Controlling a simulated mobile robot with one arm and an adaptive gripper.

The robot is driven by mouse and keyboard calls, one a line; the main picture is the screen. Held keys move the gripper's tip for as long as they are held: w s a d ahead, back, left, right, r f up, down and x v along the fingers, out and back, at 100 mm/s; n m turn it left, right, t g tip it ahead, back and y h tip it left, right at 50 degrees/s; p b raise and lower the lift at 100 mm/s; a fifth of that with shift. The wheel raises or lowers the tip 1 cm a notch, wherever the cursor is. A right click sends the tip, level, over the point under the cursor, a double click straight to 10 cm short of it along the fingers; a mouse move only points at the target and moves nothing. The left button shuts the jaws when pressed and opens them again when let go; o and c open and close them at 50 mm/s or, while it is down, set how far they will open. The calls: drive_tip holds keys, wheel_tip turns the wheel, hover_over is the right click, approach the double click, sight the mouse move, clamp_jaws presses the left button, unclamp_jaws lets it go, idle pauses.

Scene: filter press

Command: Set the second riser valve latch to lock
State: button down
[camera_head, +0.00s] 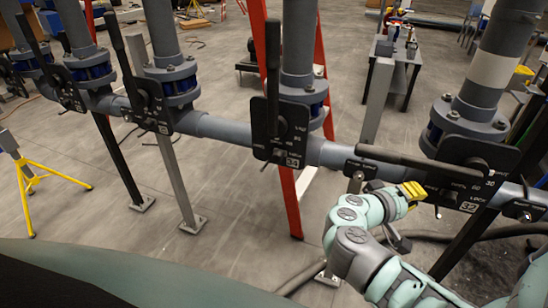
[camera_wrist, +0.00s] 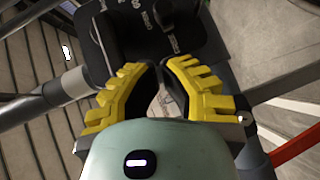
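Several riser valves with black lever handles stand along a grey pipe in the head view. The valve marked 34 (camera_head: 282,135) has its handle upright. The valve marked 32 (camera_head: 465,180) at the right has its long handle (camera_head: 405,160) lying nearly level to the left. I cannot tell which valve counts as second, and latch positions are too small to read. My gripper (camera_head: 412,190) is just below that level handle, left of the 32 plate. In the wrist view its yellow fingertips (camera_wrist: 162,65) nearly meet, with nothing seen held. A black plate with pale lettering (camera_wrist: 150,25) is beyond them.
A small black labelled part (camera_head: 360,169) sits on the pipe left of my gripper, and another (camera_head: 525,208) sits at far right. A red ladder (camera_head: 288,195) stands behind the pipe. A yellow tripod stand (camera_head: 25,175) is at left. Grey floor is open below.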

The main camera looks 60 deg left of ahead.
drive_tip(key=p, duration=0.2)
approach(451, 192)
drive_tip(key=w+a, duration=0.1)
drive_tip(key=w, duration=0.1)
drive_tip(key=shift+a+x, duration=0.15)
drive_tip(key=shift+x, duration=1)
drive_tip(key=shift+a+x, duration=0.15)
drive_tip(key=shift+x, duration=1)
drive_tip(key=shift+f, duration=0.15)
drive_tip(key=shift+w+d, duration=0.1)
drive_tip(key=shift+d, duration=0.05)
drive_tip(key=shift+w+d+f+b, duration=0.15)
drive_tip(key=shift+w+d+b, duration=0.45)
drive_tip(key=shift+d, duration=0.3)
drive_tip(key=shift+w+d, duration=0.35)
drive_tip(key=shift+d, duration=0.2)
